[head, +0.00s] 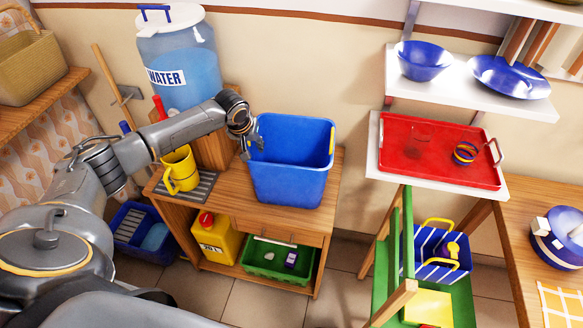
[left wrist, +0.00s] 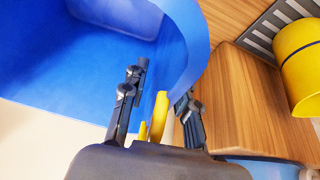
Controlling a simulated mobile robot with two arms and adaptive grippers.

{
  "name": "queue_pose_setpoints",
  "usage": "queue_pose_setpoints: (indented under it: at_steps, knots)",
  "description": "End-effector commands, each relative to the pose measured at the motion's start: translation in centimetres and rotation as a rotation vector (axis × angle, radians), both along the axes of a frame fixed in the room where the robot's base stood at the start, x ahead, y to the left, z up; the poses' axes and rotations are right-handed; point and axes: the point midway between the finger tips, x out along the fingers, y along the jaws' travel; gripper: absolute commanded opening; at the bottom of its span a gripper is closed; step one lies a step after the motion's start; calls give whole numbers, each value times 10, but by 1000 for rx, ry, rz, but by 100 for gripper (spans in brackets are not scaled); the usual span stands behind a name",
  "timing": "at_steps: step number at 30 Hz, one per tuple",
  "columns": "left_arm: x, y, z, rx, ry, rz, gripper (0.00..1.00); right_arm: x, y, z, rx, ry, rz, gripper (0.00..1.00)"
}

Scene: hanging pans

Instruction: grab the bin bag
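A blue bin (head: 290,185) with a yellow handle on its right rim stands upright on a wooden cabinet. I cannot make out a separate bag; inside the bin only blue shows. My left gripper (head: 250,147) is at the bin's left rim, with its fingers pointing down. In the left wrist view, my left gripper (left wrist: 163,84) is open, one finger over the bin's inside (left wrist: 50,65) and the other partly behind its wall. A yellow handle (left wrist: 159,116) shows between the fingers. My right gripper is not in view.
A yellow jug (head: 181,172) on a grey rack (head: 190,190) stands close left of the bin. A water dispenser (head: 182,75) stands behind left. A red tray (head: 430,150) lies on a white shelf to the right. Open air is above the bin.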

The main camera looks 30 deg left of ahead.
Motion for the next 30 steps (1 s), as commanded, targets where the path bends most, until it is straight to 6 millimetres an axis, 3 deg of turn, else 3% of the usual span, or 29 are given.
queue_pose_setpoints:
  at_steps: [3, 7, 23, 30]
  knots:
    - [0, 0, 0, 0, 0, 0, 27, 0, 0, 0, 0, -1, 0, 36]
    - [0, 0, 0, 0, 0, 0, 1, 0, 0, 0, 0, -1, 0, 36]
    - [0, 0, 2, -2, 1, 0, 0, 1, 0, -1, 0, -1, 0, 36]
    - [1, -1, 22, -2, -4, 0, 0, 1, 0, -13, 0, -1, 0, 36]
